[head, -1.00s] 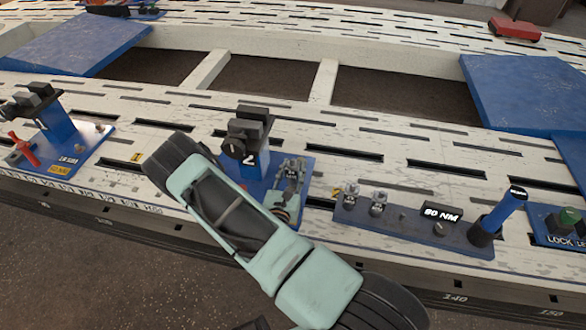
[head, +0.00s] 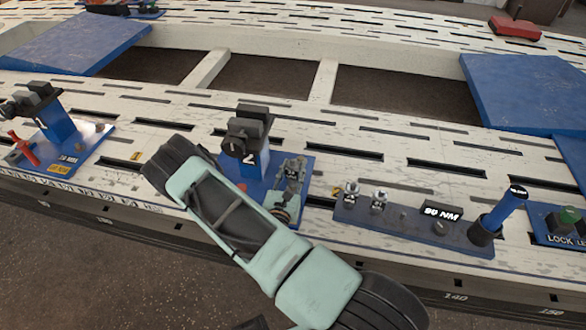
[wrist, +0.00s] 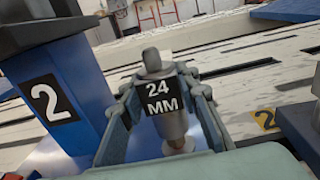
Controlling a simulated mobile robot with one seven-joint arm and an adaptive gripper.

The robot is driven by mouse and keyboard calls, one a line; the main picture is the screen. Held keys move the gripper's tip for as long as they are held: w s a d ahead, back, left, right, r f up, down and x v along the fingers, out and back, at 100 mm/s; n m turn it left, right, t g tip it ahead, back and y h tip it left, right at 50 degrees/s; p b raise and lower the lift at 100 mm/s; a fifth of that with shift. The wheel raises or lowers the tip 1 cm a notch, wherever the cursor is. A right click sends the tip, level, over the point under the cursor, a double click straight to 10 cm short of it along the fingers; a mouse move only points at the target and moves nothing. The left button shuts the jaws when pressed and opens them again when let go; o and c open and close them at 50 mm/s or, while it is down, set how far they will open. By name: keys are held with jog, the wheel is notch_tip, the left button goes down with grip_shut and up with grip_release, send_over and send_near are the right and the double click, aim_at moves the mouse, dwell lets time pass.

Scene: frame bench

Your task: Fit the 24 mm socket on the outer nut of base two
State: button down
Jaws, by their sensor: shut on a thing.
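The 24 mm socket (wrist: 165,97) is a grey metal piece with a black "24 MM" label, upright in the wrist view. My gripper (wrist: 168,104) is shut on it, with a finger on each side. In the head view my gripper (head: 289,187) holds the socket over the right part of base two (head: 304,205), a blue plate with a post marked 2 (head: 247,158). A small brass-coloured end shows below the socket in the wrist view. The outer nut is not clearly visible, and I cannot tell whether the socket is around it.
A blue rack (head: 385,222) with two sockets, a "90 NM" display and a blue-handled tool (head: 503,214) stands to the right. Base one (head: 62,150) with a red part is at left. Base two's post stands close to my gripper's left.

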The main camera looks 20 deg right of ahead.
aim_at(292, 181)
jog(key=shift+f+b, duration=1.05)
jog(key=shift+f, duration=0.55)
jog(key=c, duration=1.4)
grip_release()
jog(key=v, duration=0.7)
jog(key=shift+s+a, duration=0.15)
jog(key=shift+s, duration=0.05)
jog(key=shift+r, duration=0.1)
